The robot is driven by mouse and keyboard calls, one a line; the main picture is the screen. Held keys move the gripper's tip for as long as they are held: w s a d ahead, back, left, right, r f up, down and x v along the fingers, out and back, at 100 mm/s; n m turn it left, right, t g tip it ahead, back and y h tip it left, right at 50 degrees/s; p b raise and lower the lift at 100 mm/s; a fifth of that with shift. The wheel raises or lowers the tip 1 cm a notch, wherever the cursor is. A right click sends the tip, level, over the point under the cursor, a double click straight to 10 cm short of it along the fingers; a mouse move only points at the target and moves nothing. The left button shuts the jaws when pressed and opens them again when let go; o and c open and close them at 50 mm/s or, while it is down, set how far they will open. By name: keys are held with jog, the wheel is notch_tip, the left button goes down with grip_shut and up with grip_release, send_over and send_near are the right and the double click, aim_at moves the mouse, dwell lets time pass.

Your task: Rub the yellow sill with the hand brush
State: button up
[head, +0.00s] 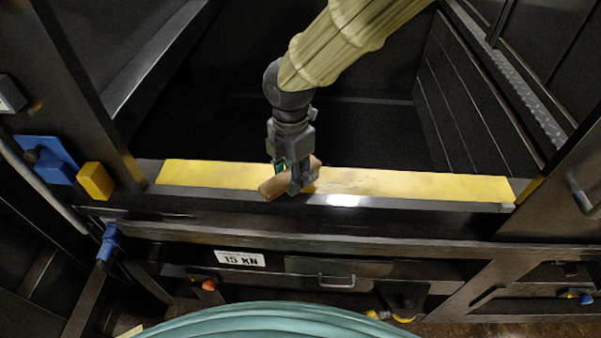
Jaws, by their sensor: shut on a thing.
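The yellow sill (400,184) is a long flat strip across the front edge of the dark compactor opening. My gripper (296,183) points down over the sill, left of its middle, and is shut on the hand brush (272,188). The brush shows as a brown, wood-like piece that sticks out to the lower left of the fingers and a little to the right. Its bristles are hidden, and I cannot tell whether it touches the sill. The sill shows faint smudges to the right of the gripper.
A yellow block (95,181) and a blue part (46,158) sit left of the sill. Below are a "15 KN" label (240,258) and a drawer-like panel with a handle (337,281). Dark side walls flank the open chamber. A teal rounded thing (285,322) fills the bottom edge.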

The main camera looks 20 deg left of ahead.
jog(key=shift+s+a, duration=0.1)
jog(key=shift+a, duration=0.25)
jog(key=shift+d+f, duration=0.1)
jog(key=shift+w+d+f, duration=0.15)
jog(key=shift+w+d, duration=0.1)
jog(key=shift+d, duration=0.6)
jog(key=shift+w+d+f, duration=0.1)
jog(key=shift+w+d, duration=0.1)
jog(key=shift+d, duration=0.65)
jog(key=shift+c, duration=0.3)
jog(key=shift+w+d+r, duration=0.1)
jog(key=shift+w+d, duration=0.3)
jog(key=shift+d, duration=0.65)
jog(key=shift+w+d+r, duration=0.1)
jog(key=shift+w+d, duration=0.25)
jog(key=shift+d, duration=0.7)
jog(key=shift+w+d+r, duration=0.1)
jog(key=shift+w+d, duration=0.3)
jog(key=shift+d, duration=0.65)
jog(key=shift+c, duration=0.2)
jog(key=shift+d, duration=0.15)
jog(key=shift+w+d, duration=0.1)
